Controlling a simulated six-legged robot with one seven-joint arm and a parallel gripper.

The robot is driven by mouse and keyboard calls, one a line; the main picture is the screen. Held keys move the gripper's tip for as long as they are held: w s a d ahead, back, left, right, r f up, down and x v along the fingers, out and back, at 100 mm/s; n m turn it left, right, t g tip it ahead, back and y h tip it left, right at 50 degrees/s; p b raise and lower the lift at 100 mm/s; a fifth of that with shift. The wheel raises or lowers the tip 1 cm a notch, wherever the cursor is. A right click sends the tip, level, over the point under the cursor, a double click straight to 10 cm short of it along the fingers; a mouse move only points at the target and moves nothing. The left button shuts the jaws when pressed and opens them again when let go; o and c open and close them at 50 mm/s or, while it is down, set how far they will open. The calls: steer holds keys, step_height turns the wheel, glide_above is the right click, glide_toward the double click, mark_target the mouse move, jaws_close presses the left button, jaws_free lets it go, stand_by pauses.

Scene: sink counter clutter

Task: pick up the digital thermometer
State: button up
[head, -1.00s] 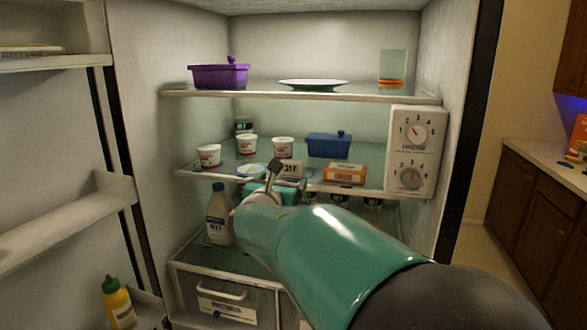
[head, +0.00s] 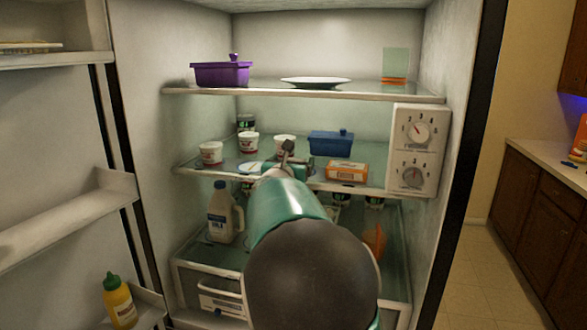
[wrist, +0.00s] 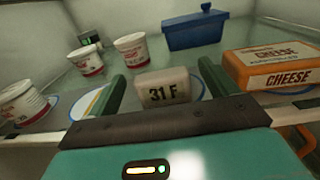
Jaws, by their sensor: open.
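The digital thermometer (wrist: 164,87) is a small pale block reading "31 F" on the middle fridge shelf (head: 215,172). In the wrist view it shows between my gripper's (wrist: 162,76) two green fingers, with a finger on each side. The fingers are open, and I see no contact with it. I cannot tell how far it reaches in between them. In the head view my gripper (head: 287,158) is at the middle shelf's front edge and hides the thermometer.
A cheese box (wrist: 275,64) stands close to the right finger. A blue lidded container (wrist: 195,32) is behind. White cups (wrist: 132,50) stand to the left, near a blue-rimmed plate (wrist: 85,106). The upper shelf (head: 300,93) is overhead; a milk jug (head: 222,215) stands below.

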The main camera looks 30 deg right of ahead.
steer(key=shift+x, duration=0.8)
steer(key=c, duration=1.1)
steer(key=shift+o, duration=0.2)
steer(key=shift+r, duration=0.1)
